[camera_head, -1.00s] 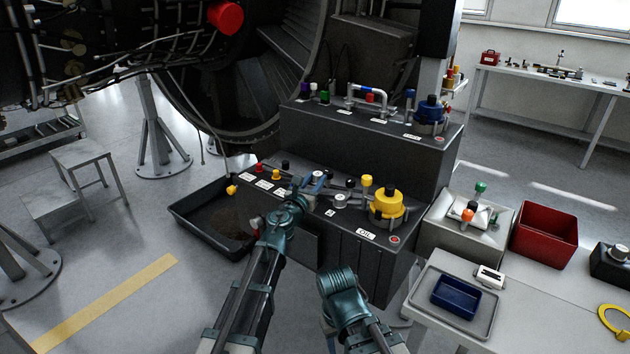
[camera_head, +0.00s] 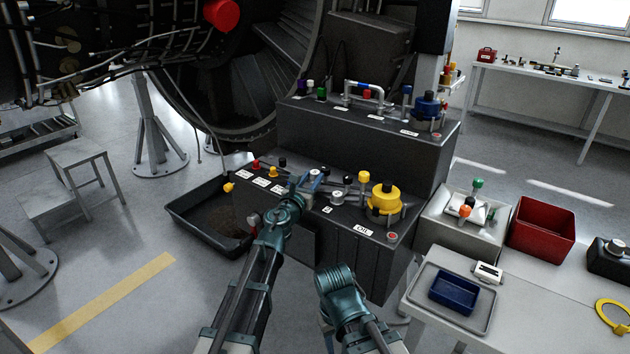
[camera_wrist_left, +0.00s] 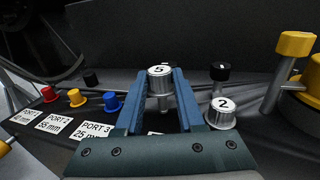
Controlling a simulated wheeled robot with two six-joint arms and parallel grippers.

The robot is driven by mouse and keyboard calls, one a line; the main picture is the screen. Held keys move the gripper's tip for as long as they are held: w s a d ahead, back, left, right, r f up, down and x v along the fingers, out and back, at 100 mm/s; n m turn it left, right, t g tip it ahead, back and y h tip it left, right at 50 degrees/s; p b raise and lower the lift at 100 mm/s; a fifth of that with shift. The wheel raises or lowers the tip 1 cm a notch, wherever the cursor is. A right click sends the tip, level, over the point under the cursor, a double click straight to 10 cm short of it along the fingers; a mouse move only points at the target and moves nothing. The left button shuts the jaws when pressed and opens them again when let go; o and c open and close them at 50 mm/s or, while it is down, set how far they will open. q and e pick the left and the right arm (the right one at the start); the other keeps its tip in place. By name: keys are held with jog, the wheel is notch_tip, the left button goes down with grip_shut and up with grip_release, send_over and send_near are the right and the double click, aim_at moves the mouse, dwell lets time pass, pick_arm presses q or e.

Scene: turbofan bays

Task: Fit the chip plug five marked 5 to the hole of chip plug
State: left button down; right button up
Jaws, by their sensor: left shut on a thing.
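The chip plug marked 5 (camera_wrist_left: 160,77) is a silver, round-topped plug. It sits between the blue fingers of my left gripper (camera_wrist_left: 159,88), shut on it, in the left wrist view. The hole for plug 5 cannot be made out. My right gripper is out of view; only its arm shows.
Red (camera_wrist_left: 48,93), yellow (camera_wrist_left: 76,97) and blue (camera_wrist_left: 111,102) plugs stand left of the fingers beside port labels. A black-capped post (camera_wrist_left: 219,72) is behind plug 2. A large yellow cap (camera_head: 384,198) stands to the right. A black drip tray (camera_head: 195,228) lies left.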

pick_arm(q)
jog(key=shift+f+b, duration=2.1)
dwell(1.9)
jog(key=shift+c, duration=0.2)
grip_release()
dwell(0.4)
jog(key=shift+r, duration=0.1)
jog(key=shift+r+p, duration=3.45)
jog(key=shift+p, duration=0.15)
